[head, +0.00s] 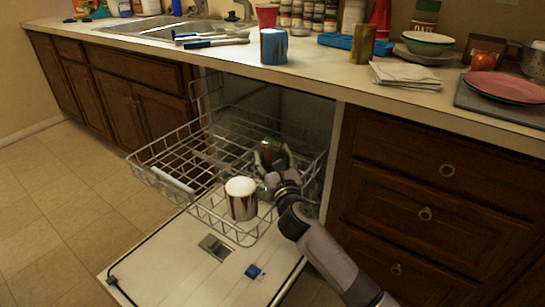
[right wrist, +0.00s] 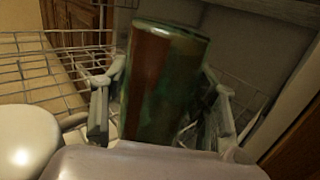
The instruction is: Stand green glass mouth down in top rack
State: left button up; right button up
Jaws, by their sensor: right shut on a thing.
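The green glass (head: 272,149) is in the top rack (head: 150,178), towards its right back part. My right gripper (head: 270,163) is shut on it. In the right wrist view the green glass (right wrist: 165,80), with reddish-brown patches, stands nearly upright, slightly tilted, between the two fingers of my right gripper (right wrist: 160,108). Its lower end is hidden by my gripper, so I cannot tell whether it touches the rack floor. I cannot tell which end is the mouth. My left gripper is not in view.
A white and brown cup (head: 241,202) stands in the rack's front, left of my right gripper. The dishwasher door (head: 185,262) lies open below. The counter above holds a blue cup (head: 273,47), an olive glass (head: 362,46), bowls (head: 428,42) and red plates (head: 505,87).

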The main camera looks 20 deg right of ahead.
aim_at(272, 170)
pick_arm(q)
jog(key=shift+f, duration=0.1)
pick_arm(e)
jog(key=o, duration=1.4)
jog(key=f, duration=0.4)
jog(key=shift+s+a+g, duration=0.15)
jog(key=shift+s+g, duration=0.1)
jog(key=shift+g, duration=0.05)
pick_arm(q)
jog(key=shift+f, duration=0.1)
pick_arm(e)
jog(key=shift+s, duration=0.15)
jog(key=shift+s+a, duration=0.15)
jog(key=shift+s, duration=0.35)
jog(key=s, duration=0.2)
jog(key=s+r, duration=0.1)
jog(key=s, duration=0.1)
jog(key=s+r, duration=0.1)
jog(key=shift+s+r, duration=0.15)
jog(key=shift+s, duration=0.25)
jog(key=shift+s+r, duration=0.25)
jog(key=shift+s, duration=0.05)
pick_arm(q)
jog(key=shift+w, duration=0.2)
pick_arm(e)
jog(key=shift+r, duration=0.15)
jog(key=shift+w+r, duration=0.1)
jog(key=shift+r, duration=0.05)
